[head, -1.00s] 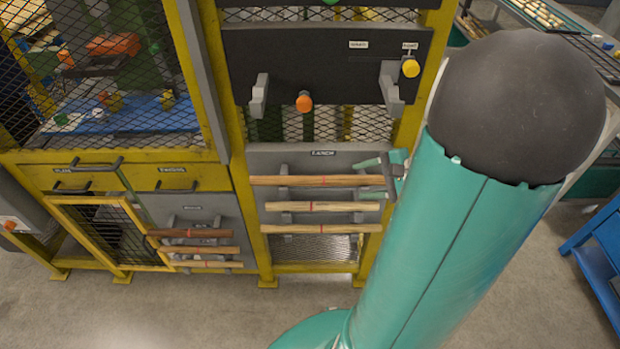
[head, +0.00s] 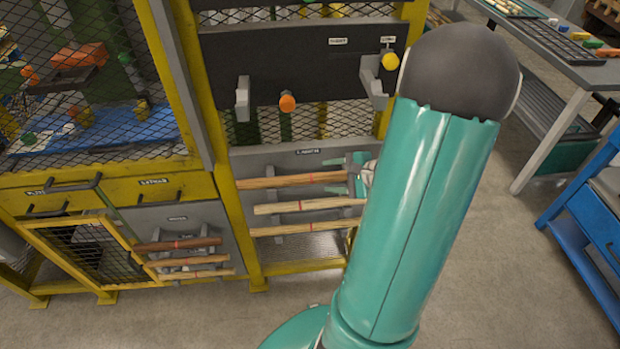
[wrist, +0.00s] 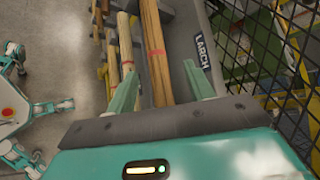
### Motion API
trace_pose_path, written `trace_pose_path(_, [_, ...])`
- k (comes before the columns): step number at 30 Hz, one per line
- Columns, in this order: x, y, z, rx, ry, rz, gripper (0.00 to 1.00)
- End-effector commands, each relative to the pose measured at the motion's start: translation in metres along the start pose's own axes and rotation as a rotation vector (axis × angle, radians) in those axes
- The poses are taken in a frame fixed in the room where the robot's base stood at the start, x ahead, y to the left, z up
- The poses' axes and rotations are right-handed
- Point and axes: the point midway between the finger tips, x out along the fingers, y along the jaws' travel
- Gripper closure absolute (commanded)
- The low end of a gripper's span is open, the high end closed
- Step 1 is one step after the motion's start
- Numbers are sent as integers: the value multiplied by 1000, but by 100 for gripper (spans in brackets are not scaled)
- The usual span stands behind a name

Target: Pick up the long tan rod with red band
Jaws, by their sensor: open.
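Three rods with red bands lie level, one above another, on the right-hand grey rack (head: 270,158). The top rod (head: 290,180) is tan-brown and long. The middle rod (head: 305,206) is paler and looks shorter. The bottom rod (head: 300,229) is pale tan and long. My gripper (head: 352,172) is at the right end of the top rod, partly hidden by my arm. In the wrist view my gripper (wrist: 160,75) is open, its fingers on either side of the top rod (wrist: 157,60). I cannot tell whether they touch it. A paler rod (wrist: 125,38) lies just outside the left finger.
A lower left rack (head: 180,215) holds three more banded rods, the top one darker brown. Above the right rack a dark panel (head: 300,65) carries grey hooks, an orange knob (head: 287,103) and a yellow knob (head: 390,61). A blue bench (head: 590,215) stands right. Floor in front is clear.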

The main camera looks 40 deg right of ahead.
Motion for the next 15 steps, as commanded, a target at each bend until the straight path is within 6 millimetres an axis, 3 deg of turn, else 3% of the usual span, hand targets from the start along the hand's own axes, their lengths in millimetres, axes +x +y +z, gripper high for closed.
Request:
trace_pose_path(12, [52,5,4,0,-2,1,47])
trace_pose_path(15, [57,5,4,0,0,1,47])
